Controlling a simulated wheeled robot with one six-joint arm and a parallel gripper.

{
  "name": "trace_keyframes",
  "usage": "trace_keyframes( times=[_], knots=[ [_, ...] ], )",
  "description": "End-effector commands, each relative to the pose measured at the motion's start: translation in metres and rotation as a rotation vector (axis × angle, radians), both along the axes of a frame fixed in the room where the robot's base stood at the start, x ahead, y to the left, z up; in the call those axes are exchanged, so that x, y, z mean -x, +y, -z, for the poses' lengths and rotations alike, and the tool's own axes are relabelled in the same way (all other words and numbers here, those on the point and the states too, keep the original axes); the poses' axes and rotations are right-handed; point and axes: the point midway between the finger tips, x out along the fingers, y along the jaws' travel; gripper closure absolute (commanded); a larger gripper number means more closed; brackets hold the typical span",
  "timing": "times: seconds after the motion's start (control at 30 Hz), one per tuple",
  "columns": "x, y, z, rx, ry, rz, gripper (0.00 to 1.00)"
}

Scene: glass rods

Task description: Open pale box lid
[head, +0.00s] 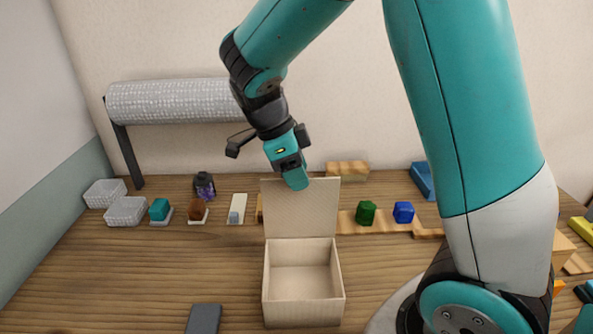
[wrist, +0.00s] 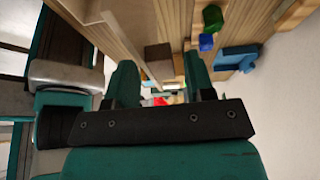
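The pale box (head: 303,312) stands open on the wooden table, its inside empty. Its lid (head: 300,210) stands roughly upright at the back edge. My gripper (head: 295,181) is at the lid's top edge, pointing down, and overlaps a little of the lid in the head view. Whether it touches the lid cannot be told. In the wrist view my gripper (wrist: 160,68) has its two teal fingers well apart, with nothing clearly held between them.
Green (head: 365,213) and blue (head: 403,212) pieces stand right of the lid. Left are white baskets (head: 126,211), a dark purple jar (head: 204,186) and small blocks. A white roll (head: 165,101) is behind. A grey block (head: 204,318) lies front left.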

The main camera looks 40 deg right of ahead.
Motion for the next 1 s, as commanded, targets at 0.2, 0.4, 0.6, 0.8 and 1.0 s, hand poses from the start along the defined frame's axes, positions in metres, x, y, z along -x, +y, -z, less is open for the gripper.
trace_keyframes(
  times=[0.2, 0.4, 0.6, 0.8, 1.0],
  knots=[
    [-0.002, 0.002, -0.006, 0.000, -0.003, -0.002, 0.51],
    [-0.011, 0.014, -0.040, 0.001, -0.006, -0.002, 0.51],
    [-0.023, 0.030, -0.092, -0.002, -0.004, -0.002, 0.51],
    [-0.034, 0.044, -0.138, 0.000, -0.002, -0.002, 0.51],
    [-0.040, 0.051, -0.158, 0.000, 0.000, -0.001, 0.51]
  ],
)
